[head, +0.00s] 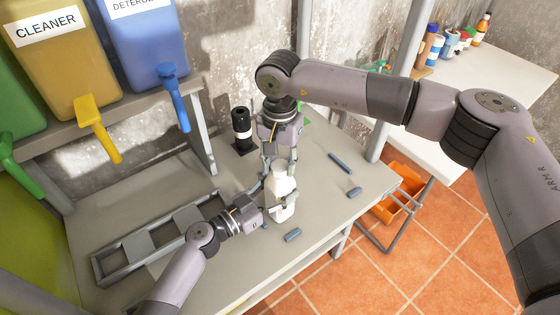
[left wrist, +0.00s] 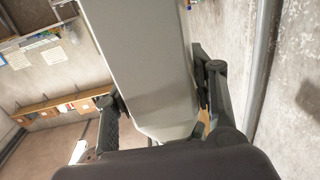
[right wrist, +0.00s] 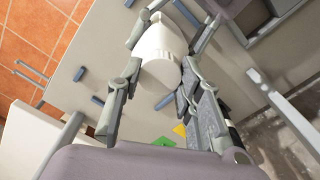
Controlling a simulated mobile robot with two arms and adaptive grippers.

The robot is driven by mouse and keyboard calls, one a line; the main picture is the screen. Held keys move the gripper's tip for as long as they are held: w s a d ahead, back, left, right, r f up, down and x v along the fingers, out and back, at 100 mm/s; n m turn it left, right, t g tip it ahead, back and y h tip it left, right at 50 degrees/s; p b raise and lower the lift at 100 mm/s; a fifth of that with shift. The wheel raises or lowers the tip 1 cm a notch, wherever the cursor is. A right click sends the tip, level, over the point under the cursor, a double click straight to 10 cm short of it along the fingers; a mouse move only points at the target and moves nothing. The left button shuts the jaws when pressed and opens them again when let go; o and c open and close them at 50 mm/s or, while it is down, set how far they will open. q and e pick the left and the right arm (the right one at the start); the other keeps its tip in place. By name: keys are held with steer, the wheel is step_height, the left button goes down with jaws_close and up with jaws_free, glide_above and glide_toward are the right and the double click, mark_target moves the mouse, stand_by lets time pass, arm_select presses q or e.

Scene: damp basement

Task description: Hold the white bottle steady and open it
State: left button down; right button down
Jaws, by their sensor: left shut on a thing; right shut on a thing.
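The white bottle (head: 284,187) stands upright near the front edge of the grey workbench (head: 330,215). My left gripper (head: 281,207) comes from the left and is shut around the bottle's body. My right gripper (head: 279,164) points down from above and is shut on the bottle's top; its fingers hide most of the cap. In the right wrist view the bottle (right wrist: 160,48) sits between my right fingers (right wrist: 158,90), with my left fingers beyond.
A black cylinder with a white band (head: 242,131) stands behind. A grey rack (head: 113,263) lies left. Several short blue-grey bars (head: 339,161) lie right and in front. Large dispensers (head: 70,60) hang over the back left. A side table (head: 480,85) holds several bottles; an orange crate (head: 392,207) sits lower.

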mark_target(280, 165)
steer(key=shift+n, duration=0.8)
steer(key=shift+r, duration=0.15)
steer(key=shift+r, duration=1)
steer(key=shift+r, duration=2)
arm_select(q)
steer(key=c, duration=0.6)
jaws_free()
